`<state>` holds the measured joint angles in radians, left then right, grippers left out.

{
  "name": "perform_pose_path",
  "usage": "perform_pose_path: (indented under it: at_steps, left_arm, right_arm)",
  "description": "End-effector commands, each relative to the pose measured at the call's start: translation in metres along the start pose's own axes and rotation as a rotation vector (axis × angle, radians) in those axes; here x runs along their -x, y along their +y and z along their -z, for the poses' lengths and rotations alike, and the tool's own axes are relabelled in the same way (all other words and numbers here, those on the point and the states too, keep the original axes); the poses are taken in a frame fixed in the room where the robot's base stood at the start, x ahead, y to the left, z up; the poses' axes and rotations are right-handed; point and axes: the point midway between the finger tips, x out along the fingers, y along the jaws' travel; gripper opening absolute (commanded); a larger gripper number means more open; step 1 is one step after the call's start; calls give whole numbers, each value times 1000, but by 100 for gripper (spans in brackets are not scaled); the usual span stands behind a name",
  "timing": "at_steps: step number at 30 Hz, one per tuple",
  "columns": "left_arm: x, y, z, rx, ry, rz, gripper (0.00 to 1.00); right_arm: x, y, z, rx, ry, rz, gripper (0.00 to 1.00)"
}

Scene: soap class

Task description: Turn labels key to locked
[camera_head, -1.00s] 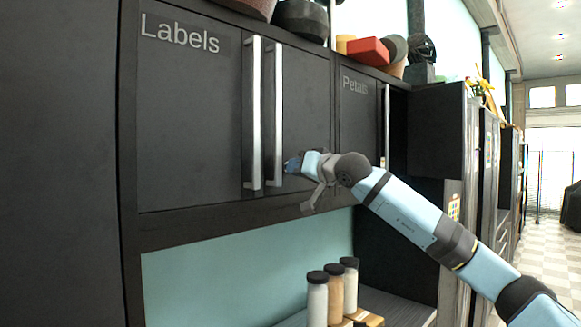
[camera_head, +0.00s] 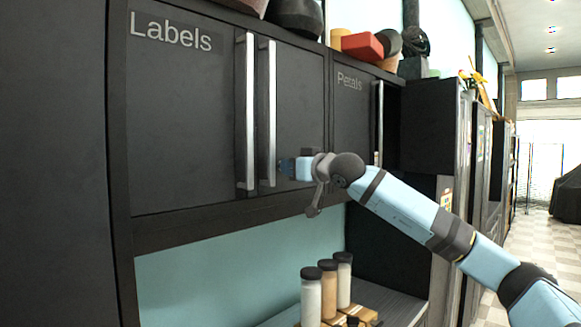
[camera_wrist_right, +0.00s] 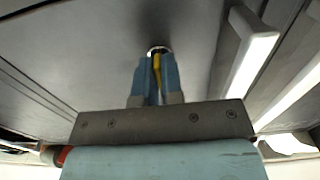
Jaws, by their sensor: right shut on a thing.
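The Labels cabinet (camera_head: 180,110) is dark, with a white "Labels" word at its top left and two long upright metal handles. My right gripper (camera_head: 284,168) is at the lower part of its right door, just right of the handles. In the right wrist view, the gripper (camera_wrist_right: 156,78) is shut on a thin yellow key (camera_wrist_right: 157,66) at a round metal lock (camera_wrist_right: 158,50) on the door face. The fingers hide most of the key, and I cannot tell its turn angle. My left gripper is not in view.
The two handles (camera_head: 246,110) stand out from the doors close to the gripper. A Petals cabinet (camera_head: 352,120) is to the right. Several black-capped bottles (camera_head: 328,285) stand on the counter below. Pots and a red block (camera_head: 362,46) sit on top of the cabinets.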

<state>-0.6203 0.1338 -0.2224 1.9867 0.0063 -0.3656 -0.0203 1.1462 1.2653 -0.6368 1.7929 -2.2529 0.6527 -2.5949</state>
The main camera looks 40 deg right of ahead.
Motion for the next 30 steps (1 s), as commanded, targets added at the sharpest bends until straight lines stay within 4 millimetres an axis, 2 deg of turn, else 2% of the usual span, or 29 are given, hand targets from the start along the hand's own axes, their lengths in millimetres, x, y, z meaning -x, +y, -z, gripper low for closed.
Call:
perform_pose_path:
  at_steps: [5, 9, 20, 26, 30]
  left_arm:
    - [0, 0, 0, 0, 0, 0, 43]
    - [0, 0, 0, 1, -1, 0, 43]
    - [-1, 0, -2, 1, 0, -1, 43]
    - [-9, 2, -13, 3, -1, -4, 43]
    - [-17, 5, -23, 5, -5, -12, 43]
  right_arm:
    - [0, 0, -1, 3, -1, 0, 0]
    - [0, 0, -1, 3, -1, 0, 33]
    - [4, 0, -1, 2, 0, -1, 33]
    - [35, 1, -4, 4, 0, -3, 33]
    - [68, 2, -5, 7, -1, -5, 33]
